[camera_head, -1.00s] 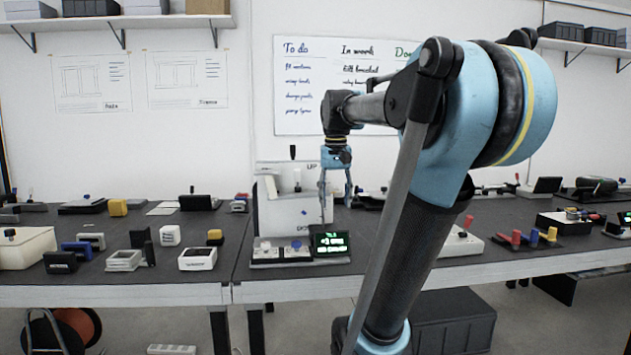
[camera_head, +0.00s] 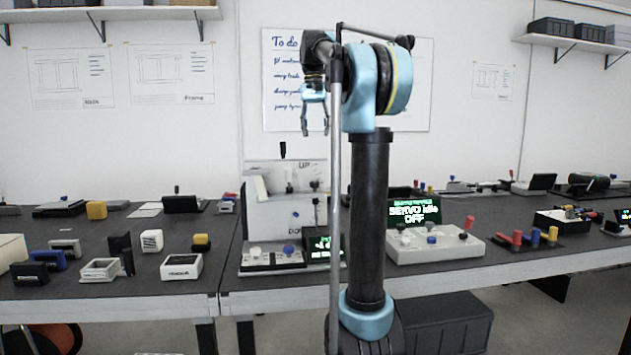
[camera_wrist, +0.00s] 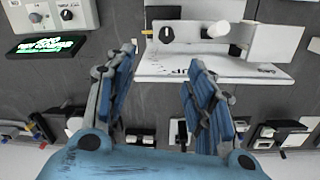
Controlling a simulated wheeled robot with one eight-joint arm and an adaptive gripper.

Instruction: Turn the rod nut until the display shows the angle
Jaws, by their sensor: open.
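My gripper (camera_head: 315,132) is open and empty, raised above the white fixture (camera_head: 262,215) marked UP, apart from it. In the wrist view its two fingers (camera_wrist: 160,65) are spread, with the fixture's white plate (camera_wrist: 215,72) beyond them. That plate carries a black knob (camera_wrist: 166,34) and a white round part (camera_wrist: 218,29). I cannot tell which part is the rod nut. A dark display (camera_head: 322,246) with green text stands at the fixture's foot, partly behind my arm; its text is unreadable. It shows upside down in the wrist view (camera_wrist: 45,46).
A white control box (camera_head: 432,243) with coloured knobs and a display (camera_head: 414,212) reading "SERVO idle OFF" stands right of the fixture. A small knob panel (camera_head: 270,258) lies at the fixture's front. Several small blocks and boxes stand on the left table (camera_head: 140,285).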

